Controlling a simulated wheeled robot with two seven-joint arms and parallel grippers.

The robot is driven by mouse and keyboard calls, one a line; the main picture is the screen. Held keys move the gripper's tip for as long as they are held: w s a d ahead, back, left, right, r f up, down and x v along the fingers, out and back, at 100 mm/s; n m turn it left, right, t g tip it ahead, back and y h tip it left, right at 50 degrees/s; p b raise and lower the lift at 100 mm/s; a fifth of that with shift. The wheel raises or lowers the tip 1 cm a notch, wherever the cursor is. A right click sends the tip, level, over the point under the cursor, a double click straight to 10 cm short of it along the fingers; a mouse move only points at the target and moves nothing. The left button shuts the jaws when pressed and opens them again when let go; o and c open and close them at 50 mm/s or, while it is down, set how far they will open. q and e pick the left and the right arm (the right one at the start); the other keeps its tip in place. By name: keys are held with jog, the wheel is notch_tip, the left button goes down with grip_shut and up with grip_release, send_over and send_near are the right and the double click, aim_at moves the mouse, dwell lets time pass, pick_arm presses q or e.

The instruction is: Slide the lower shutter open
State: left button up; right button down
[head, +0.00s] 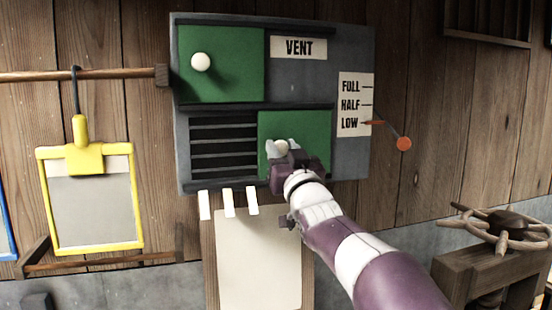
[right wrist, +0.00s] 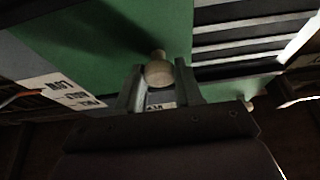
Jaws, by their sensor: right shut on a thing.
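A grey vent panel (head: 300,85) hangs on the plank wall. Its lower green shutter (head: 302,128) stands at the right of the lower row, with dark slats (head: 222,145) bare to its left. My right gripper (head: 283,148) is at this shutter, shut on its pale round knob (right wrist: 159,73). The right wrist view shows the knob between the two fingers, with the green shutter (right wrist: 100,45) behind it. The upper green shutter (head: 222,75) stands at the left of the upper row, with a white knob (head: 200,62). My left gripper is not in view.
A lever with an orange knob (head: 404,144) points at LOW on the label (head: 352,105). A yellow frame (head: 90,205) hangs at the left from a wooden bar (head: 100,75). White tabs and a blank board (head: 258,250) are below the panel. A wheel (head: 500,228) stands at the right.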

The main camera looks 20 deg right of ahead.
dwell(0.3)
jog(key=c, duration=0.8)
grip_release()
jog(key=shift+d, duration=0.1)
jog(key=shift+o, duration=0.2)
jog(key=shift+d, duration=0.25)
jog(key=shift+s+f, duration=0.1)
jog(key=b+v, duration=0.7)
jog(key=v, duration=0.5)
jog(key=shift+b, duration=0.35)
jog(key=shift+s+f, duration=0.1)
jog(key=shift+s, duration=0.1)
